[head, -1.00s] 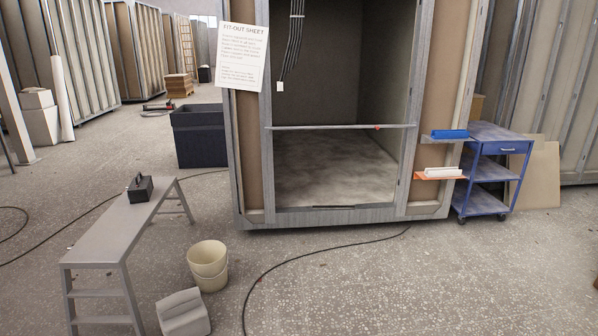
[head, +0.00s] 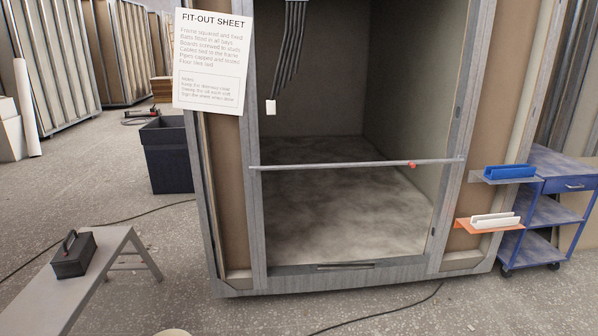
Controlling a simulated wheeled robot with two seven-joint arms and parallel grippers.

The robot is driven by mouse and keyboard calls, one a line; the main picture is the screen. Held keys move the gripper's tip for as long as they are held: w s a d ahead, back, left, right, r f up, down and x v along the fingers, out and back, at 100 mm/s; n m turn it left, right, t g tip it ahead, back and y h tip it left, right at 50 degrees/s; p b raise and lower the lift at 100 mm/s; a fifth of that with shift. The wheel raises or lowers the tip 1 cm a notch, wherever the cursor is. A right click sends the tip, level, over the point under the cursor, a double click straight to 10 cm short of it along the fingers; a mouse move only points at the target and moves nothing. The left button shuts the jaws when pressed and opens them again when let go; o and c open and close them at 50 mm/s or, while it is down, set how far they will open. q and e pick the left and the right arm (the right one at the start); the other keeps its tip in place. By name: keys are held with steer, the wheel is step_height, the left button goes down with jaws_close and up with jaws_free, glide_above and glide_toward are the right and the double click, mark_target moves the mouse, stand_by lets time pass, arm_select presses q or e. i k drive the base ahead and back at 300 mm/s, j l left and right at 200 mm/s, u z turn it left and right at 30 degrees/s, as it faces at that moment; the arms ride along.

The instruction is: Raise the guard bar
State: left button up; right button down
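The guard bar (head: 340,164) is a thin grey bar lying level across the open doorway of the bathroom pod (head: 230,285). Its left end meets the left door post and its right end reaches the right door post. A small red-orange knob (head: 412,164) sits on the bar near its right end. Neither of my grippers is in the head view.
A blue holder (head: 509,172) and a white holder (head: 495,220) sit on small shelves right of the doorway. A blue cart (head: 556,210) stands at the right. A bench (head: 105,262) with a dark toolbox (head: 73,255) is at the lower left. A cable (head: 385,312) crosses the floor in front.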

mark_target(412, 163)
steer(key=i+j, duration=0.1)
steer(key=i, duration=3.05)
steer(key=l+z, duration=0.05)
steer(key=l, duration=0.05)
